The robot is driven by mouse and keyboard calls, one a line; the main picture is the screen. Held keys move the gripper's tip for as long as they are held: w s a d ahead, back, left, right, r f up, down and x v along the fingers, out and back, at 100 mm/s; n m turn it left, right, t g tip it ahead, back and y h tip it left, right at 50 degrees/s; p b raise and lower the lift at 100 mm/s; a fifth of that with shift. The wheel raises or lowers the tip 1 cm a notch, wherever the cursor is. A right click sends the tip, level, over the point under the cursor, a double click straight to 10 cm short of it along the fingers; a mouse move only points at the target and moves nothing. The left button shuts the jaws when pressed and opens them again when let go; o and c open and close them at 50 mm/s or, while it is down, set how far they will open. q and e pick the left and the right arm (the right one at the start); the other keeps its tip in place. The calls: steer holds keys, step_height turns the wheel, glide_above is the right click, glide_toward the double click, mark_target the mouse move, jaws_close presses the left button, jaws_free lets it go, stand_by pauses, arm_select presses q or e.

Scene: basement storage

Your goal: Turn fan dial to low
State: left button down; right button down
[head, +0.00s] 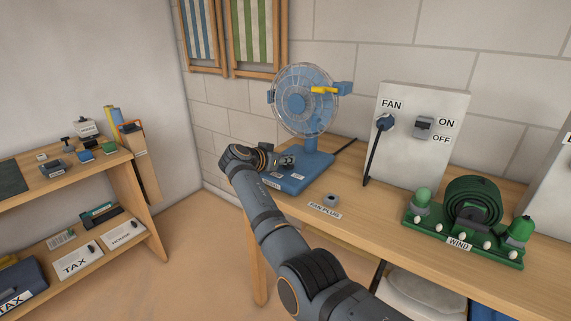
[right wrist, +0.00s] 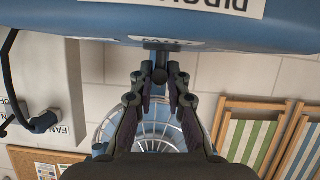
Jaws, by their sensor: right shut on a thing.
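The blue fan (head: 313,160) stands on the wooden bench, with a wire cage and a yellow piece (head: 322,90) at its head. My right gripper (head: 285,161) is at the left of its base (head: 302,184). In the right wrist view, which is upside down, my right gripper (right wrist: 160,78) is shut on the small dark dial (right wrist: 160,58) at the edge of the blue base (right wrist: 230,32). A small label sits beside the dial, too unclear to read. The dial's setting cannot be told. My left gripper is not in view.
A white FAN panel (head: 410,155) has a plugged-in cord and an ON/OFF switch (head: 423,127). A green WIND device (head: 465,250) stands at the right on the bench (head: 370,218). A low shelf (head: 140,185) with labelled items stands at the left; floor between is clear.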

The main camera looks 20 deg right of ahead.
steer(key=shift+f, duration=0.15)
steer(key=c, duration=1.3)
jaws_free()
steer(key=shift+c, duration=0.2)
step_height(320, 180, up, 10)
steer(key=shift+r, duration=0.1)
